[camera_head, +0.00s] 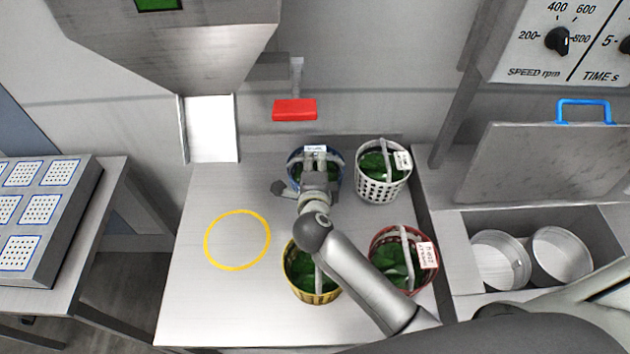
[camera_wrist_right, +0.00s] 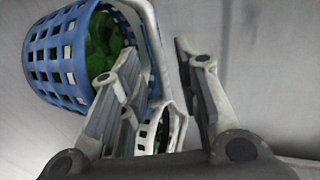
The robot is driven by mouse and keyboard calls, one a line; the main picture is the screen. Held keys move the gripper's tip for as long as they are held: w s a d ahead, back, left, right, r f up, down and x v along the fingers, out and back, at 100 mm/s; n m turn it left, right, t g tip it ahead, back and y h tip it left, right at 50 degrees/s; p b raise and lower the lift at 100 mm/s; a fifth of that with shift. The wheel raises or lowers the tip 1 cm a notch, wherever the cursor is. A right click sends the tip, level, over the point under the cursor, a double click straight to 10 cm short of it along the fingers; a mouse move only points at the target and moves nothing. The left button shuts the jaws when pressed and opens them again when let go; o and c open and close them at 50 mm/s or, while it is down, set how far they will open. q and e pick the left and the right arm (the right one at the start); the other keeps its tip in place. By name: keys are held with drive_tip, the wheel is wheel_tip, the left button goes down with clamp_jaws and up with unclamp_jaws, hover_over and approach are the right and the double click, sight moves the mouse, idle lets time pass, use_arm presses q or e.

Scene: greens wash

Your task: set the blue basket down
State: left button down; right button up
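The blue basket (camera_head: 339,163) holds leafy greens and stands at the back of the steel table, between the red nozzle and the white basket. My right gripper (camera_head: 315,168) is over it and hides much of it. In the right wrist view the blue basket (camera_wrist_right: 68,58) is at upper left, with its pale handle (camera_wrist_right: 150,42) near the gap between the fingers. The right gripper (camera_wrist_right: 158,58) has its fingers apart there. I cannot tell whether the basket's base touches the table. My left gripper is not in view.
A yellow ring (camera_head: 237,240) marks bare table (camera_head: 190,290) at left. A white basket (camera_head: 383,190), a yellow basket (camera_head: 312,296) and a red basket (camera_head: 428,262) stand around my right arm. A red nozzle (camera_head: 295,109) hangs behind. A chute (camera_head: 210,130) ends at the back left.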

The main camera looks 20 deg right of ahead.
drive_tip(key=v, duration=0.8)
drive_tip(key=shift+b, duration=0.3)
drive_tip(key=shift+s+f, duration=0.1)
